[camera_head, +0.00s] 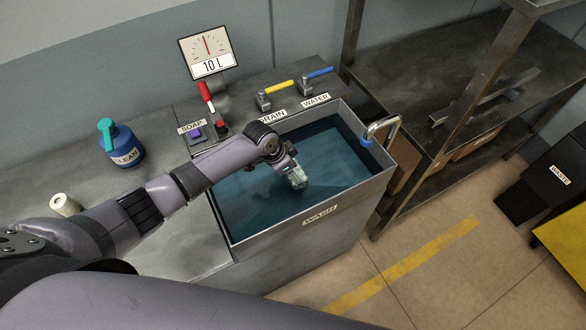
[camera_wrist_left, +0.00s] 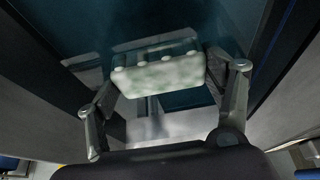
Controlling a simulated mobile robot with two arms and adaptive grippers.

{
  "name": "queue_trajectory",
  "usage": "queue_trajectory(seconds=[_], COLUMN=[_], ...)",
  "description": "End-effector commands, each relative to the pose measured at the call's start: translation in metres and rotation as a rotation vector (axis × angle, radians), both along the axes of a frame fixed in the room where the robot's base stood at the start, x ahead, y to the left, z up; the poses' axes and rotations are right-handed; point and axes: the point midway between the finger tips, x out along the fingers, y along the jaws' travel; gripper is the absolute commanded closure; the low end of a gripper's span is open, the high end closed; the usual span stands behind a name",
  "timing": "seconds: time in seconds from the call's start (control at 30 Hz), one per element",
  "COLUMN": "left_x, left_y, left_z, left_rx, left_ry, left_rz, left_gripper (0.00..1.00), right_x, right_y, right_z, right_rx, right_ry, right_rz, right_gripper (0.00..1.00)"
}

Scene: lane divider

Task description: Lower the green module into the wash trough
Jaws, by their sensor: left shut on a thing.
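The wash trough (camera_head: 318,212) is a metal basin with a "WASH" label, holding dark blue water. My left gripper (camera_head: 293,170) reaches in from the left over the trough and points down at the water. It is shut on the green module (camera_head: 298,180), a small pale, mottled block. In the left wrist view the module (camera_wrist_left: 160,76) looks pale green-white with round bumps along one edge, between the fingers of my left gripper (camera_wrist_left: 165,90). I cannot tell whether the module touches the water. My right gripper is not in view.
A gauge (camera_head: 207,52) reading "10 L" stands behind the trough, near the yellow drain lever (camera_head: 278,88) and blue water lever (camera_head: 318,73). A metal hook-shaped pipe (camera_head: 385,128) rises at the trough's right rim. A blue "CLEAN" bottle (camera_head: 122,146) stands on the left counter.

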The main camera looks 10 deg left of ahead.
Motion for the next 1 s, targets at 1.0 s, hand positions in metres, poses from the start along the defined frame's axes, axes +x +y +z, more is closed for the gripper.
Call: queue_trajectory(seconds=[1.0], left_x=[0.0003], left_y=[-0.0002], left_z=[-0.0075], left_rx=[-0.001], left_ry=[-0.001], left_rz=[0.000], left_gripper=[0.57], right_x=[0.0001], right_y=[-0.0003], right_z=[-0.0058], right_rx=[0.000], right_ry=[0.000], right_rz=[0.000], right_gripper=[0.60])
